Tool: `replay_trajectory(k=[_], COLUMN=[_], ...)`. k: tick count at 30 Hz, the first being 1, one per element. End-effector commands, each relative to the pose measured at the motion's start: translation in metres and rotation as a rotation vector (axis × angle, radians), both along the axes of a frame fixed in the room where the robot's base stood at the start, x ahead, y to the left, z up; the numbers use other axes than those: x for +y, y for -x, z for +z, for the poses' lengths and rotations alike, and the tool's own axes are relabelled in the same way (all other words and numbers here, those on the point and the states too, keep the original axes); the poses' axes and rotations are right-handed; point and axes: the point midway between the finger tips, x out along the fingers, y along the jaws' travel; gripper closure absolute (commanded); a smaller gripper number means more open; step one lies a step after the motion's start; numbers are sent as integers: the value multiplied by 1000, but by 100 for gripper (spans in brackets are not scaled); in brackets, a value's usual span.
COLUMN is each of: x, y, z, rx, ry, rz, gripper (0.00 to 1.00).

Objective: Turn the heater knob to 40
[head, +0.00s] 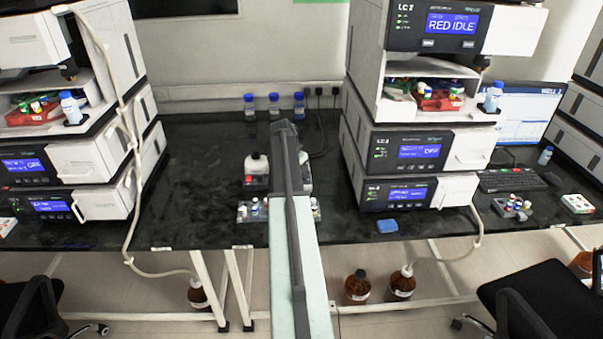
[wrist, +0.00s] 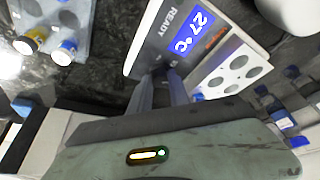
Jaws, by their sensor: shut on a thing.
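In the head view my arm covers most of the heater and the gripper.
A vial rack (wrist: 62,25) with capped vials lies left of the heater in the wrist view. Instrument stacks flank the workspace. The black bench (head: 200,165) is clear to the left.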

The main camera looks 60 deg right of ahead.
Motion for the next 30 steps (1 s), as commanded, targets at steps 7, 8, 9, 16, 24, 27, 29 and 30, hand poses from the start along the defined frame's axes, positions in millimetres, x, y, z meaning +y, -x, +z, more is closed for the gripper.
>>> replay_trajectory(k=[7,8,9,16,24,27,29,30], x=[-5,-5,-5,-5,-5,-5,-5,-4], y=[0,0,0,1,2,3,3,3], z=[1,1,1,1,0,0,0,0], rx=[3,3,4,4,5,5,5,5], ry=[6,5,5,6,6,6,5,5], rz=[-210,-231,-259,-382,-450,-459,-461,-462], gripper=[100,100,100,100,100,100,100,100])
